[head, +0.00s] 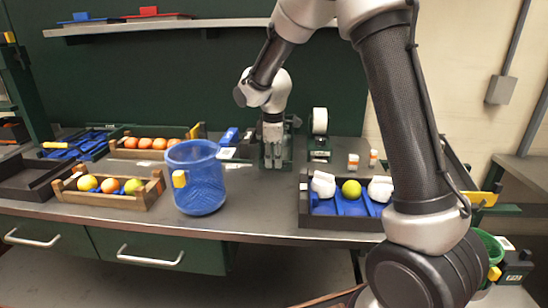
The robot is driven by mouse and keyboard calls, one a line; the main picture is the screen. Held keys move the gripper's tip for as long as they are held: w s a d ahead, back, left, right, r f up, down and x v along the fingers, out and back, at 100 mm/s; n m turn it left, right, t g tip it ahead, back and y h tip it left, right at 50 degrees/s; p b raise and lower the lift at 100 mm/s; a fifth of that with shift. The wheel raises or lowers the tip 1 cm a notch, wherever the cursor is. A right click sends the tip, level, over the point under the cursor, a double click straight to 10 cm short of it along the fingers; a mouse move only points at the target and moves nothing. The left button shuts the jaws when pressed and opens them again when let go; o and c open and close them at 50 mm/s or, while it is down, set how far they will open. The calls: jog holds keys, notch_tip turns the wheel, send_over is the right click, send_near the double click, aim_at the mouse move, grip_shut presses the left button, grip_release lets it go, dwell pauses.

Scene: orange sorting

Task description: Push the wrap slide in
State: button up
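My gripper (272,163) points straight down at the back of the bench, low beside a dark green unit (287,152). Its fingers look close together, but they are too small to tell whether they are open or shut. I see nothing clearly held between them. The wrap slide cannot be told apart surely; my gripper hides part of the dark unit. A white roll (320,121) stands upright on a dark stand (319,148) to the right of my gripper, apart from it.
A blue mesh basket (203,190) stands front left of my gripper. A dark tray (335,222) holds white bundles (323,185) and a yellow-green fruit (351,189). Wooden crates of fruit (110,199) are at left. Bare bench lies between basket and tray.

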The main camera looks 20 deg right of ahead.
notch_tip(320, 180, up, 12)
jog(key=s, duration=0.2)
jog(key=shift+a, duration=0.4)
jog(key=shift+f, duration=0.1)
jog(key=s+d+r+m, duration=0.1)
jog(key=s+d+m, duration=0.3)
jog(key=s, duration=0.6)
jog(key=s+d+r+m+t, duration=0.1)
jog(key=s+d+m, duration=0.4)
jog(key=s, duration=0.6)
jog(key=s+d+r+m+t, duration=0.1)
jog(key=s+d+m, duration=0.3)
jog(key=s, duration=0.6)
jog(key=shift+s+d+m+y, duration=0.2)
jog(key=shift+d+m+y, duration=0.1)
jog(key=shift+d+y, duration=0.1)
